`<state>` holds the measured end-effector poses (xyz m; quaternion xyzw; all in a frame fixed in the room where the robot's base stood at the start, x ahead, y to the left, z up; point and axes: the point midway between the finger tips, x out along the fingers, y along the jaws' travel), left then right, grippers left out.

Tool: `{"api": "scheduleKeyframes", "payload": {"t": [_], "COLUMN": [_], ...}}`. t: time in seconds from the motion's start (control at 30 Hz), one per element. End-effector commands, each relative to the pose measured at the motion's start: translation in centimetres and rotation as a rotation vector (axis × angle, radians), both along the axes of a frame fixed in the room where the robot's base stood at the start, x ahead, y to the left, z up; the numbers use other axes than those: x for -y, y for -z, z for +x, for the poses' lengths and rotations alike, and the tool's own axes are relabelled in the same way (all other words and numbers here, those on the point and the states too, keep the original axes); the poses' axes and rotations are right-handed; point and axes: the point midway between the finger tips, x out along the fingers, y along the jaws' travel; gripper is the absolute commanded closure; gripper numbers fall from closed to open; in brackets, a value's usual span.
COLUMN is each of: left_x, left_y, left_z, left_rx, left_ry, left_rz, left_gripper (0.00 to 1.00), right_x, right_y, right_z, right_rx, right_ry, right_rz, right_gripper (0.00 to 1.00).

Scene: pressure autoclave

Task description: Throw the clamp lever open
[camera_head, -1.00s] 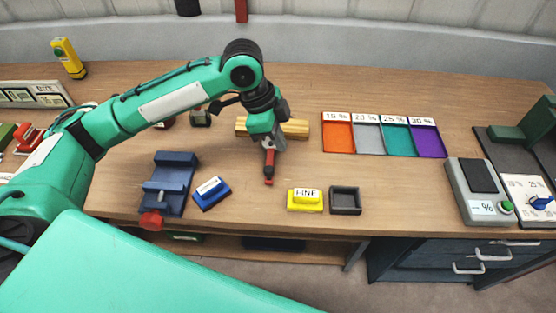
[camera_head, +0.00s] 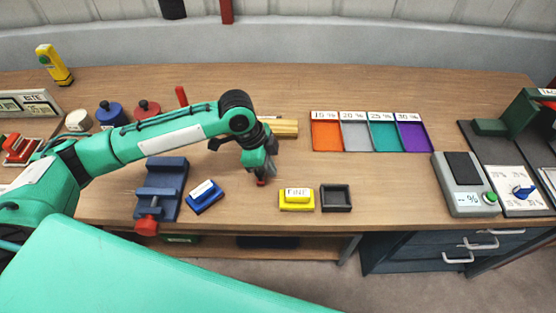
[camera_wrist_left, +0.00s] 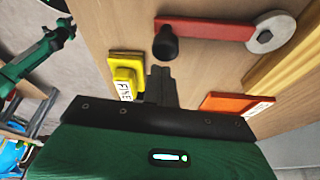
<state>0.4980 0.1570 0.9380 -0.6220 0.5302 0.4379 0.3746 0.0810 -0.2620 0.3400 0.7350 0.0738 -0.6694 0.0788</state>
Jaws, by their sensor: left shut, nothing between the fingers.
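A flat red lever (camera_wrist_left: 205,30) lies over the wooden bench in the left wrist view. It has a black knob (camera_wrist_left: 166,43) at one end and a grey round pivot disc (camera_wrist_left: 271,32) at the other. In the head view my arm hides most of it; only a small red end (camera_head: 261,183) shows under the fingers. My left gripper (camera_head: 263,178) is shut and empty, low over the bench near that end. In the left wrist view its fingers (camera_wrist_left: 161,85) are close to the knob, and I cannot tell whether they touch it. My right gripper is not in view.
Wooden bars (camera_head: 285,128) lie just behind the gripper. Coloured trays (camera_head: 368,148) are to the right. Bench between them is bare.

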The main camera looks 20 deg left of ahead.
Motion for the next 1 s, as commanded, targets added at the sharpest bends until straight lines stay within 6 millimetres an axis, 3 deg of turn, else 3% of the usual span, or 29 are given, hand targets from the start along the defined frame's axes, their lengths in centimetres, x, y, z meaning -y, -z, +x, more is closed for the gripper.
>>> {"api": "scheduleKeyframes", "payload": {"t": [1.0], "left_x": [-1.7], "left_y": [0.0], "left_z": [-0.5], "left_rx": [-0.002], "left_ry": [0.063], "left_rz": [0.001], "left_gripper": [1.0], "right_x": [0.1], "right_y": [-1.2], "right_z": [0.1], "right_rx": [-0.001], "right_ry": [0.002], "right_rz": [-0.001], "right_gripper": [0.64]}}
